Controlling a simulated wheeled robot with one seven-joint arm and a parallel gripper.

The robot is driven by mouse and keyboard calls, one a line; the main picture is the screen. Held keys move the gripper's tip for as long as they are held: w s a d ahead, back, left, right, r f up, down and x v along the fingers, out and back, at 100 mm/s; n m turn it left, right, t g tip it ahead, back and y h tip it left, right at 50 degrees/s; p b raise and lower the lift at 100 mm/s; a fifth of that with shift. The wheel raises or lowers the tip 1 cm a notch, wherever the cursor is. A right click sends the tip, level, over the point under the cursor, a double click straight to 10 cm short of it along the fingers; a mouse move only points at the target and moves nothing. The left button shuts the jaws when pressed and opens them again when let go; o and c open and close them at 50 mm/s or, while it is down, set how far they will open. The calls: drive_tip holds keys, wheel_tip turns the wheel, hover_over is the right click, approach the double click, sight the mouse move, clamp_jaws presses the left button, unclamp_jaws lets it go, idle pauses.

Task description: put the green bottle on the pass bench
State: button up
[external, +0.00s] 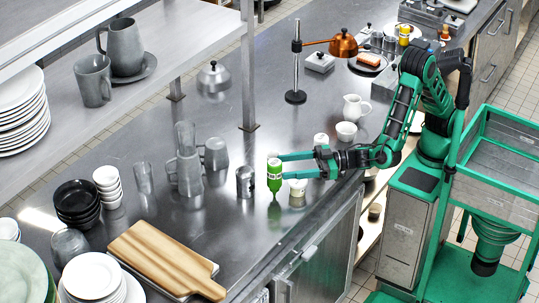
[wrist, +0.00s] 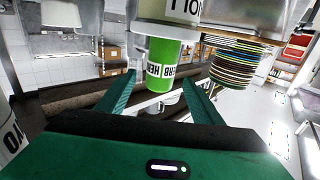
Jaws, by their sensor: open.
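The green bottle (external: 274,180) with a white cap and a white label is near the front edge of the steel bench, upright in the external view. My gripper (external: 284,167) reaches it from the right with its fingers spread and level, the tips at the bottle. In the wrist view the bottle (wrist: 160,55) shows its label and lies between the two open fingertips (wrist: 158,82). I cannot tell whether either finger touches it. The steel bench (external: 225,225) carries a reflection below the bottle. Nothing in view is plainly marked as the pass bench.
Grey mugs (external: 188,175) are farther left, and a wooden board (external: 163,257) lies in front. Bare steel lies behind the bottle.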

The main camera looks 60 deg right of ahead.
drive_tip(key=x, duration=0.9)
drive_tip(key=shift+f, duration=0.1)
drive_tip(key=shift+c, duration=0.5)
drive_tip(key=c, duration=0.7)
